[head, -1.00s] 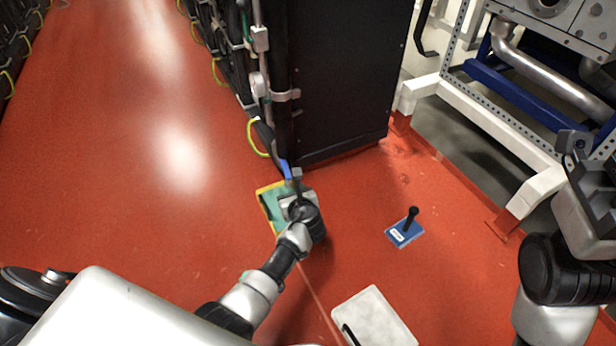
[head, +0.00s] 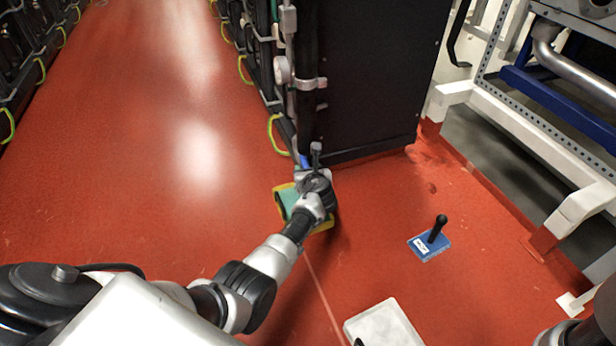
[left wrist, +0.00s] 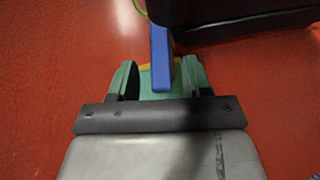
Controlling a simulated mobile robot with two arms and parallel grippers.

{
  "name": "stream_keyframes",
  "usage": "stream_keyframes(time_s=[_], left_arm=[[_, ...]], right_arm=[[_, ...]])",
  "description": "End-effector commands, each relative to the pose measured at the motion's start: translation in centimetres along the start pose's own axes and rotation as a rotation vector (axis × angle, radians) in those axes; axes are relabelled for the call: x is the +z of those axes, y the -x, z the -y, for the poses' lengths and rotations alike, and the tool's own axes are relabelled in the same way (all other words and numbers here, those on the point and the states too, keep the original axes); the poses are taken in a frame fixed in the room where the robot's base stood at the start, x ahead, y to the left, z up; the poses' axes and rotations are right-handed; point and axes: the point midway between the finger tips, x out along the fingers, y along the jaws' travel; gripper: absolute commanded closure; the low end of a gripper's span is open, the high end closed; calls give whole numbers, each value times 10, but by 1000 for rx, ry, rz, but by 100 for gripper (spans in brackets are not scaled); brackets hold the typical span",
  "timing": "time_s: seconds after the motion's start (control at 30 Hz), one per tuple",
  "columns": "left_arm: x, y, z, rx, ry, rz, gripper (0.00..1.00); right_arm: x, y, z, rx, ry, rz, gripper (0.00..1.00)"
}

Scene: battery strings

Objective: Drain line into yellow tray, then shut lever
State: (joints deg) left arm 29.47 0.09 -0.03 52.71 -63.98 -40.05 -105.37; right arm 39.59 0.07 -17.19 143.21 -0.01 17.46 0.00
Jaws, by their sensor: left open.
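The yellow tray (head: 279,199) with a teal inside lies on the red floor at the foot of the black cabinet. The blue lever (head: 304,161) is low at the cabinet's corner, above the tray. My left gripper (head: 314,174) is over the tray and hides part of it. In the left wrist view the blue lever (left wrist: 161,62) lies between the open jaws of my left gripper (left wrist: 160,88); I cannot tell whether they touch it. Teal shapes flank the lever, with a yellow tray edge (left wrist: 145,67) behind. My right gripper is out of view.
The black cabinet (head: 375,80) stands beyond the tray, with pipes on its left edge. A blue plate with a black post (head: 430,243) and a white flat case (head: 385,325) are on the floor to the right. A white frame (head: 530,135) stands farther right. The left aisle is clear.

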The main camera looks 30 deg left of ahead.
Motion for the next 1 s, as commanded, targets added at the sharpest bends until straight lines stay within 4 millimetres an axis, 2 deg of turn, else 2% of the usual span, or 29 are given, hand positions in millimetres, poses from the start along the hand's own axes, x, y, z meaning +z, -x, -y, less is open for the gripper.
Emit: stream_keyframes(time_s=[0.37, 0.67, 1.0], left_arm=[[1, -4, 0, 0, 0, 0, 53], [0, -4, 0, 0, 0, 0, 99], [2, -3, -2, -12, -6, 0, 100]], right_arm=[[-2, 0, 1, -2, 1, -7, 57], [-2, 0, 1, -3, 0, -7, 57], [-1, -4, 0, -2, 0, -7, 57]])
